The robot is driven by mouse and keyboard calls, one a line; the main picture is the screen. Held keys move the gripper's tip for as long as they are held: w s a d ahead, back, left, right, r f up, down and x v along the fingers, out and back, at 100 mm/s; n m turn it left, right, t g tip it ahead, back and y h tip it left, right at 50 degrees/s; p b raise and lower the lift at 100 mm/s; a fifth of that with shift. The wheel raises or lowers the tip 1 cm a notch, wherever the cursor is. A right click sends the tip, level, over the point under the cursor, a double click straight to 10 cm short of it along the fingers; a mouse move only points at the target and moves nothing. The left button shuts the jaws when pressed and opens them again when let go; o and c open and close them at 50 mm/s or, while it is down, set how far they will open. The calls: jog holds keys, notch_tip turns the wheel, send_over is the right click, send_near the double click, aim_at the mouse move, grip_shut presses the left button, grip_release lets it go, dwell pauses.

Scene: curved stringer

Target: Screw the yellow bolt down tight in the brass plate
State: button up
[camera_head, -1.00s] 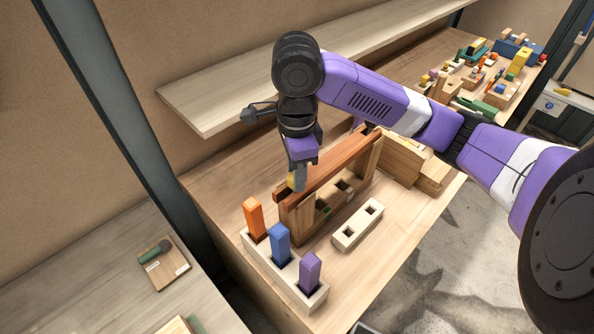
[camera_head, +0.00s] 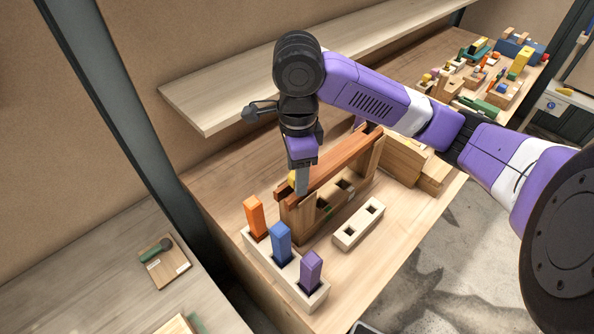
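My gripper (camera_head: 298,187) points down at the near left end of a reddish-brown wooden beam (camera_head: 340,165), which rests on a wooden stand (camera_head: 298,224). A small piece of the yellow bolt (camera_head: 292,179) shows at the left side of a grey finger. The finger covers the rest, so I cannot tell whether the fingers grip the bolt or are apart. The brass plate cannot be made out; my gripper and the beam end cover that spot. How deep the bolt sits is also hidden.
A pale block (camera_head: 313,300) in front holds an orange peg (camera_head: 255,217), a blue peg (camera_head: 280,243) and a purple peg (camera_head: 311,270). A pale two-hole block (camera_head: 358,224) lies to the right. A shelf (camera_head: 210,108) runs behind my arm. The front right tabletop is clear.

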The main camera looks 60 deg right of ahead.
jog(key=n, duration=1.1)
jog(key=shift+s+d, duration=0.1)
jog(key=shift+r, duration=0.2)
jog(key=shift+c, duration=0.4)
grip_shut()
jog(key=m, duration=0.3)
jog(key=shift+f+m, duration=0.15)
jog(key=shift+m, duration=0.25)
jog(key=m, duration=0.4)
jog(key=shift+f, duration=0.1)
